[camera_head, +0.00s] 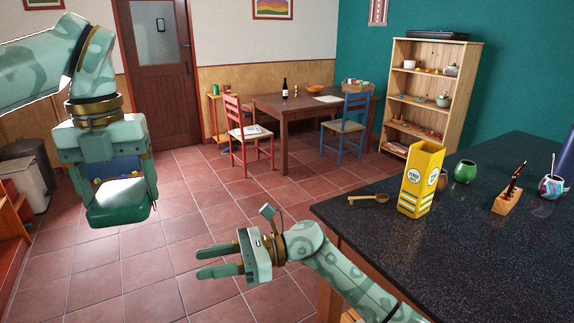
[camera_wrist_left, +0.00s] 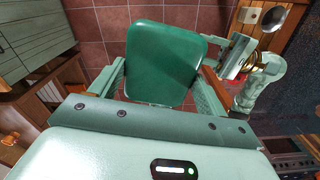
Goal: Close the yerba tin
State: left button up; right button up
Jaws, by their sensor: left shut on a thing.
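The yellow yerba tin (camera_head: 418,185) stands upright on the dark counter, and its top looks open. My left gripper (camera_head: 112,192) is shut on a green, rounded rectangular piece (camera_head: 118,208), which looks like a lid. It holds this piece in the air at the left, over the floor and far from the tin. The green piece also shows between the fingers in the left wrist view (camera_wrist_left: 165,62). My right gripper (camera_head: 205,262) is open and empty, its two fingers apart and pointing left. It is left of the counter, away from the tin.
The dark speckled counter (camera_head: 470,270) fills the right. A wooden spoon (camera_head: 368,198) lies left of the tin. A green gourd (camera_head: 465,172), a wooden holder (camera_head: 507,201) and a patterned cup (camera_head: 551,187) stand to its right. A table and chairs are far back.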

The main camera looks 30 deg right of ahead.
aim_at(425, 163)
jog(key=i+z, duration=0.8)
jog(key=z, duration=0.15)
jog(key=i+l+z, duration=0.15)
jog(key=z, duration=0.35)
jog(key=i+z, duration=0.65)
jog(key=z, duration=0.3)
